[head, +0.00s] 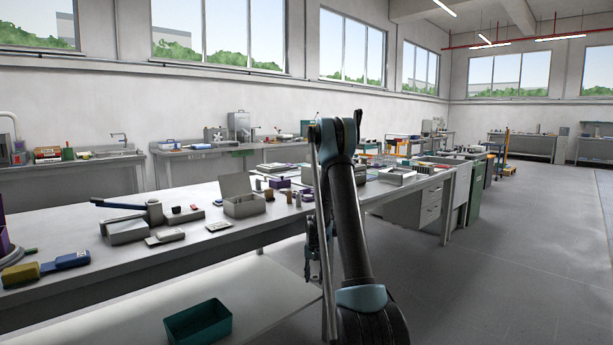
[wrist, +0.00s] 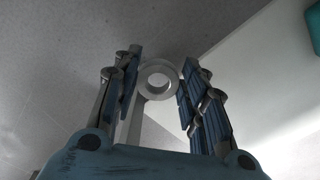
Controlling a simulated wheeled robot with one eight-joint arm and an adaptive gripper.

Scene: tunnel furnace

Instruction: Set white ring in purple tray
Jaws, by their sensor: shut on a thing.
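The white ring (wrist: 158,79) shows pale grey in the wrist view, between the two blue-padded fingers of my gripper (wrist: 160,68). In the head view my gripper hangs beside the front edge of the long table, mostly hidden behind my arm, and I cannot make out the ring there. I cannot surely pick out the purple tray. A small purple item (head: 278,183) lies on the table left of my arm, and a purple object (head: 4,240) is cut off at the left edge.
The long table (head: 60,215) carries an open grey box (head: 244,205), a blue-handled press (head: 130,222), and a blue and yellow tool (head: 45,267). A teal bin (head: 198,323) sits on the lower white surface. The floor at right (head: 520,260) is clear.

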